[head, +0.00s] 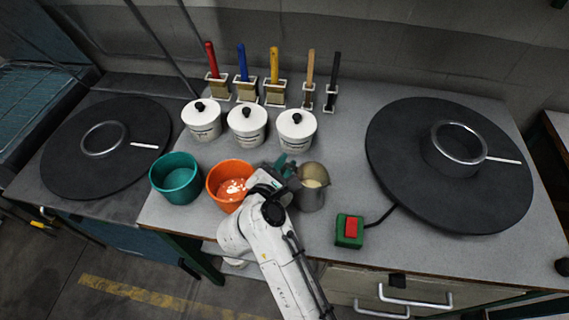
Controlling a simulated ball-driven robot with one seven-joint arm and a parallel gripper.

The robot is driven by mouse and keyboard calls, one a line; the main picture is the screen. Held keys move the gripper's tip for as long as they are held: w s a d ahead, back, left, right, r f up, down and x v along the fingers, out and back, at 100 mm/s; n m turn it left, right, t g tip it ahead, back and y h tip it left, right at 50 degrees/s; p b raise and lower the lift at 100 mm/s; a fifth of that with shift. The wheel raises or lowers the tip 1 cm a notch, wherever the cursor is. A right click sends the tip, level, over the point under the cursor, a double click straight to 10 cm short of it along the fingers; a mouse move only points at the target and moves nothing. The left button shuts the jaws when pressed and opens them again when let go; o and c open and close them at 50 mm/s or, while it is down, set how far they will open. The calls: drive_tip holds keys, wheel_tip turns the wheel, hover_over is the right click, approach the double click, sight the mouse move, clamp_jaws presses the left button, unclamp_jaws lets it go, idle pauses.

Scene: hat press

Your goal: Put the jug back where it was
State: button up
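A metal jug (311,192) with pale contents stands upright at the middle of the bench, right of the orange bowl. My gripper (287,170) is at the jug's left side, where the handle would be. My arm hides part of the jug's left side and the fingertips. I cannot tell whether the fingers are closed on the handle, or whether the jug rests on the bench or is held just above it.
A teal bowl (176,178) and an orange bowl (229,188) with white bits are left of the jug. White lidded pots (247,124) and upright brushes (274,80) stand behind. A red switch (349,230) is front right. Round black plates (400,160) flank both sides.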

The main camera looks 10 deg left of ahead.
drive_tip(key=o, duration=0.3)
drive_tip(key=shift+o, duration=0.2)
drive_tip(key=shift+r, duration=0.25)
drive_tip(key=b+v, duration=0.1)
drive_tip(key=v, duration=1.1)
drive_tip(key=shift+f, duration=0.1)
